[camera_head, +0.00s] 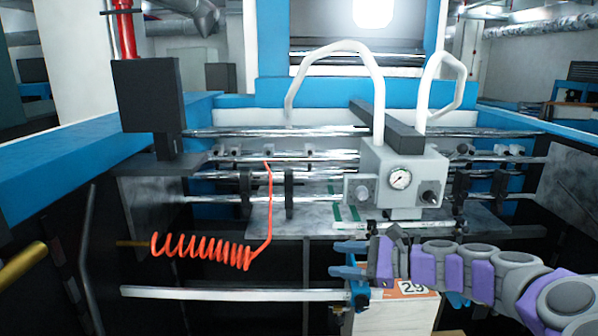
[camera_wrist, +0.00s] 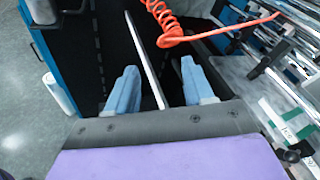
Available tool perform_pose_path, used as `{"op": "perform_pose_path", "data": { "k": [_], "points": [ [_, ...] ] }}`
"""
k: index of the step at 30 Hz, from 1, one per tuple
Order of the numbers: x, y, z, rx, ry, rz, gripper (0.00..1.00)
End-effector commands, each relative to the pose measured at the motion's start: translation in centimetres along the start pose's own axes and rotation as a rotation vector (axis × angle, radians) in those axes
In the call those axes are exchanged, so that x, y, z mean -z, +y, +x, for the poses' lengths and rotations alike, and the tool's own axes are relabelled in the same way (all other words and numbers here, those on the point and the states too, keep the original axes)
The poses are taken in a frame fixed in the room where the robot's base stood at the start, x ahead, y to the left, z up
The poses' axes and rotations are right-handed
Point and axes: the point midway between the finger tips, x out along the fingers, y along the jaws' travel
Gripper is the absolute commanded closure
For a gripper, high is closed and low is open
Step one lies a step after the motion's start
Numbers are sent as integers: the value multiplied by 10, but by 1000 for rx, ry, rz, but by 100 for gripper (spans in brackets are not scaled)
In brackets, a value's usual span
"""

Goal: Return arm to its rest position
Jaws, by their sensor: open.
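My arm, purple and grey, reaches in from the right in the head view. My gripper (camera_head: 338,259) has blue fingers that point left, just above a metal bar. In the wrist view my gripper (camera_wrist: 158,88) shows its two blue fingers well apart with nothing held between them. The silver bar (camera_wrist: 150,65) runs through the view between the fingers, at a depth I cannot tell. The same bar (camera_head: 235,294) lies low in front of the machine in the head view.
A coiled orange hose (camera_head: 205,248) hangs left of my gripper. A grey control box with a gauge (camera_head: 401,179) stands above my arm. A box marked 29 (camera_head: 395,312) is below it. A dark box (camera_head: 147,95) stands at left. Metal rollers (camera_head: 270,132) span the machine.

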Motion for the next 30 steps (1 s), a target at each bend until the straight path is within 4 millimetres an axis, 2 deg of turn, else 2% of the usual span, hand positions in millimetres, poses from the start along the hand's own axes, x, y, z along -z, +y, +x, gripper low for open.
{"op": "perform_pose_path", "data": {
  "k": [1, 4, 7, 9, 11, 12, 17, 21, 24, 27, 30],
  "points": [
    [-21, 26, 12, -79, 16, -90, 48],
    [-45, 77, 28, -235, 61, -270, 48],
    [-59, 131, 34, -391, 107, -441, 48],
    [-61, 168, 32, -503, 141, -553, 48],
    [-61, 197, 27, -594, 172, -648, 48],
    [-58, 217, 21, -659, 194, -705, 48],
    [-42, 285, -14, -909, 279, -909, 48],
    [-21, 331, -60, -1129, 353, -1040, 48],
    [-8, 357, -95, -1268, 396, -1097, 48],
    [0, 373, -124, -1371, 427, -1130, 48],
    [6, 385, -144, -1441, 440, -1140, 48]
  ]
}}
